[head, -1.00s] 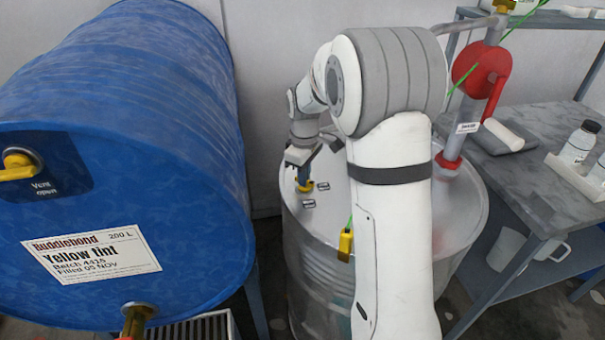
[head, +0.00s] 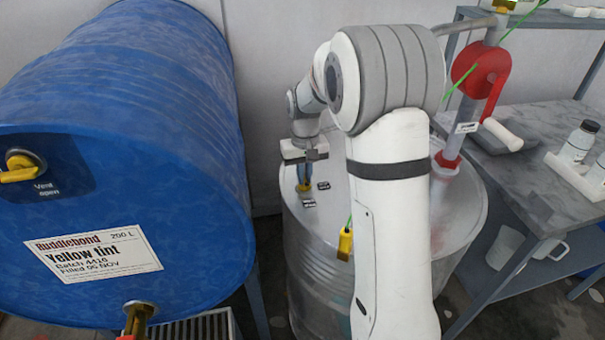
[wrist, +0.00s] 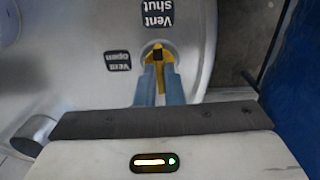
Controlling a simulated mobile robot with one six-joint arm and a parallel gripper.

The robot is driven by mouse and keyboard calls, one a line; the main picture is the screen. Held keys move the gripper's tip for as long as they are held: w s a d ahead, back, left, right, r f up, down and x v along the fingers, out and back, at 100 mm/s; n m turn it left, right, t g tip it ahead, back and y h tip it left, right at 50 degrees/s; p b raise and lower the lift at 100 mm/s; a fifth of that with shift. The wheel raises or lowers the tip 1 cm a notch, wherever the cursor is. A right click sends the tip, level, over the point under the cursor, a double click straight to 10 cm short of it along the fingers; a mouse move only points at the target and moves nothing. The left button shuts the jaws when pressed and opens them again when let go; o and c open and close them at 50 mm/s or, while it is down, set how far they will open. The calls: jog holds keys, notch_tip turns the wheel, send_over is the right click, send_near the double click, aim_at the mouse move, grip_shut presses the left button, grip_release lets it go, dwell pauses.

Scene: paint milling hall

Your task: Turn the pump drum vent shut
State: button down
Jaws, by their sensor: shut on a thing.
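The pump drum (head: 330,235) is a silver metal drum standing behind and beside my arm. Its yellow vent handle (wrist: 157,98) sits on the drum top near the rim; in the head view the vent (head: 304,188) shows as a small yellow spot. My gripper (wrist: 159,72) points down with its two blue fingers shut on the vent handle, one on either side. In the wrist view the "Vent shut" label (wrist: 158,12) lies straight beyond the vent, and the "Vent open" label (wrist: 117,60) lies to its left. A dark part of the vent faces "Vent shut". The fingers partly hide the handle.
A large blue "Yellow tint" drum (head: 130,150) lies at left, its own yellow vent beside a "Vent open" mark. A red hand pump (head: 480,70) rises from the silver drum. A grey bench (head: 530,190) with bottles stands at right. A yellow clip (head: 345,243) hangs on the drum's rim.

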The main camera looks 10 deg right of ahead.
aim_at(305, 179)
jog(key=shift+m, duration=0.4)
jog(key=c, duration=1.5)
grip_release()
jog(key=shift+c, duration=0.2)
notch_tip(305, 179, up, 8)
jog(key=shift+f, duration=0.1)
jog(key=s+r+t+p, duration=0.1)
jog(key=s+r+t, duration=0.1)
jog(key=s, duration=2.5)
jog(key=shift+r+t+p, duration=0.3)
jog(key=shift+r+p, duration=0.05)
